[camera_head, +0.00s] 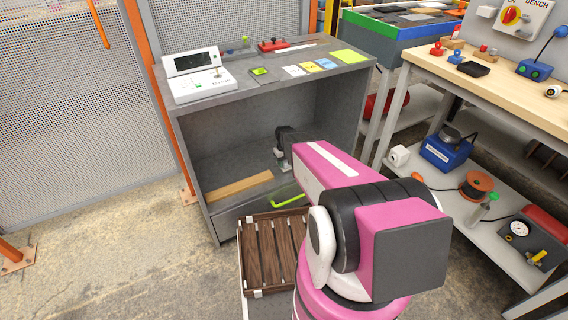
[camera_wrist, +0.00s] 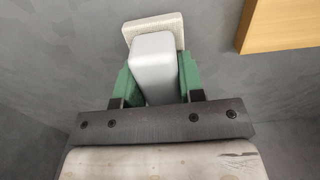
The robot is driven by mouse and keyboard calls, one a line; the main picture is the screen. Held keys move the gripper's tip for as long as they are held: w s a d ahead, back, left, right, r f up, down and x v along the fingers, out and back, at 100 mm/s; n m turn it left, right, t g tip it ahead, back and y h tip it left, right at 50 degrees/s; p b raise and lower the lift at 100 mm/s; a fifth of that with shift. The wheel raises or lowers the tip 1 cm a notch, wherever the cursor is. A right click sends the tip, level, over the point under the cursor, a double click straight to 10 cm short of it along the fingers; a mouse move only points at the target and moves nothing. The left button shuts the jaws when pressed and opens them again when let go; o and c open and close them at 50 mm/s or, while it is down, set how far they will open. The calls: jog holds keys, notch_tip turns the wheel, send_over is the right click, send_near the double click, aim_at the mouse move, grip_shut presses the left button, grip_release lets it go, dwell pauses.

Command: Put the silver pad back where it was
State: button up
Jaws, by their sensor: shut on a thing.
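My gripper (camera_wrist: 153,82) reaches into the open compartment of the grey cabinet (camera_head: 192,151). Its green fingers are shut on the silver pad (camera_wrist: 155,50), a smooth pale grey block with rounded edges. A cream, rough-textured slab (camera_wrist: 130,31) shows at the far end of the pad; I cannot tell whether it is part of it. In the head view my gripper (camera_head: 283,155) is small and partly hidden by my pink arm. I cannot tell whether the pad touches the compartment floor.
A wooden strip (camera_head: 240,186) lies on the compartment floor left of my gripper; a wooden piece (camera_wrist: 285,25) shows upper right in the wrist view. A slatted dark wood tray (camera_head: 256,218) stands before the cabinet. The cabinet's top carries a white console (camera_head: 196,83) and coloured cards.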

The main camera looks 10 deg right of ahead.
jog(key=shift+f, duration=0.35)
jog(key=shift+f, duration=0.15)
jog(key=o, duration=0.8)
notch_tip(320, 180, up, 12)
jog(key=shift+f, duration=0.1)
jog(key=s+r+m, duration=0.1)
jog(key=s+r, duration=0.2)
jog(key=s, duration=0.4)
jog(key=s+r+m, duration=0.1)
jog(key=s+r, duration=0.3)
jog(key=s, duration=0.3)
jog(key=s+r+m, duration=0.1)
jog(key=s+r, duration=0.3)
jog(key=s, duration=0.3)
jog(key=shift+s+r+m, duration=0.1)
jog(key=shift+r+m, duration=0.1)
jog(key=shift+m, duration=0.1)
